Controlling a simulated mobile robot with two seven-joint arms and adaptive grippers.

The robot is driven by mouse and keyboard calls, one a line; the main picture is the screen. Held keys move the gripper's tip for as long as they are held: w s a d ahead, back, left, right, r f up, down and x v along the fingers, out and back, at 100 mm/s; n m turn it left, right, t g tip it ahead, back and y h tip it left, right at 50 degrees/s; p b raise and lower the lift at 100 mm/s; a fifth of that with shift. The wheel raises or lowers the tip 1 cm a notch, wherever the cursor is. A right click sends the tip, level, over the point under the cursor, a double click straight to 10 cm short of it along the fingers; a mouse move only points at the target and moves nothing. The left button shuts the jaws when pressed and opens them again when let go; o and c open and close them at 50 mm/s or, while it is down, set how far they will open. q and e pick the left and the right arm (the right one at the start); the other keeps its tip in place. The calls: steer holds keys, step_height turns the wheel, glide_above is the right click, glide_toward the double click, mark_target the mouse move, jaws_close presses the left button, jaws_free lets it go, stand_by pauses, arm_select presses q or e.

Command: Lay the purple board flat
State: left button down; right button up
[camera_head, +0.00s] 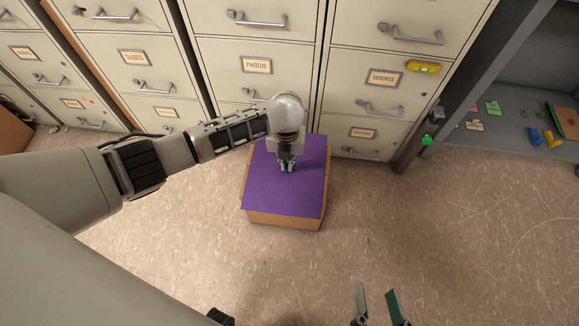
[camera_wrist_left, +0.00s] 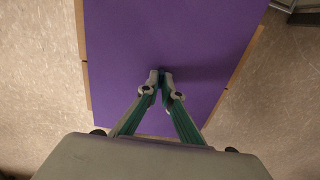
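The purple board (camera_head: 270,190) lies on top of a brown cardboard box (camera_head: 284,221) on the floor in front of the cabinets. It looks flat and covers most of the box top. In the left wrist view the board (camera_wrist_left: 200,35) fills the middle, with brown box edges showing along both sides. My left gripper (camera_head: 287,168) is over the board's far half, pointing down. Its fingertips (camera_wrist_left: 160,76) are nearly together, with nothing visible between them. I cannot tell whether they touch the board. My right gripper (camera_head: 376,290) is open and empty at the bottom of the head view.
Beige filing cabinets (camera_head: 266,30) with labelled drawers and handles stand close behind the box. A grey shelf (camera_head: 500,128) at the right holds small coloured items. A yellow level (camera_head: 424,67) is on a cabinet front. The floor (camera_head: 450,240) right of the box is clear.

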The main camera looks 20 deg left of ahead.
arm_select(q)
steer(key=shift+r, duration=0.1)
arm_select(e)
steer(key=shift+r, duration=0.1)
arm_select(q)
steer(key=shift+r+p, duration=0.85)
steer(key=shift+r, duration=0.35)
steer(key=shift+r+p, duration=0.85)
steer(key=shift+r, duration=0.4)
arm_select(e)
step_height(320, 180, up, 6)
steer(key=w+t, duration=0.1)
steer(key=w, duration=0.1)
steer(key=shift+w, duration=0.25)
